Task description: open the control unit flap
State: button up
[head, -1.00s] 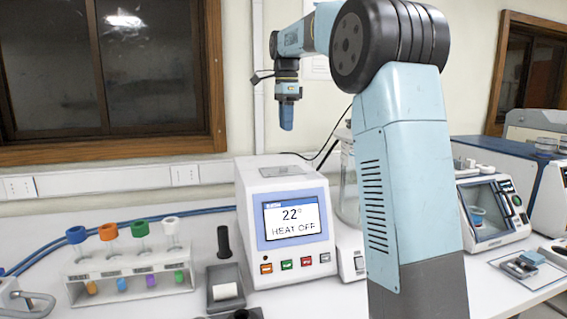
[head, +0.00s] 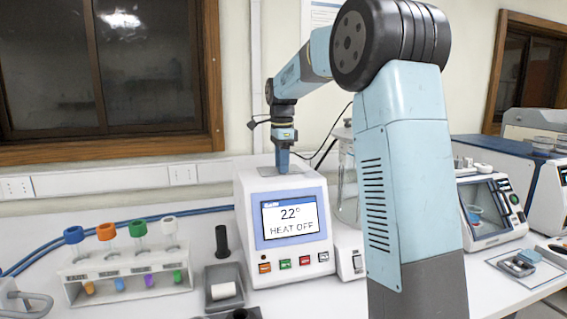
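The control unit (head: 300,255) is a white box on the bench with a screen reading 22° and HEAT OFF. My gripper (head: 282,168) points straight down at the top of the unit, over the flap. Its tip is at or just above the flap; I cannot tell whether it touches. The fingers look close together, but this side view is too small to show whether they are shut.
A rack (head: 125,275) with colour-capped tubes stands left of the unit. A small grey tray (head: 224,288) with a white roll is between them. A glass vessel (head: 346,185) stands behind right, partly hidden by my arm. A white device with a window (head: 490,210) is at right.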

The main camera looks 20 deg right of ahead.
jog(key=shift+c, duration=0.5)
grip_shut()
dwell(0.8)
jog(key=shift+d, duration=0.2)
jog(key=shift+r, duration=0.1)
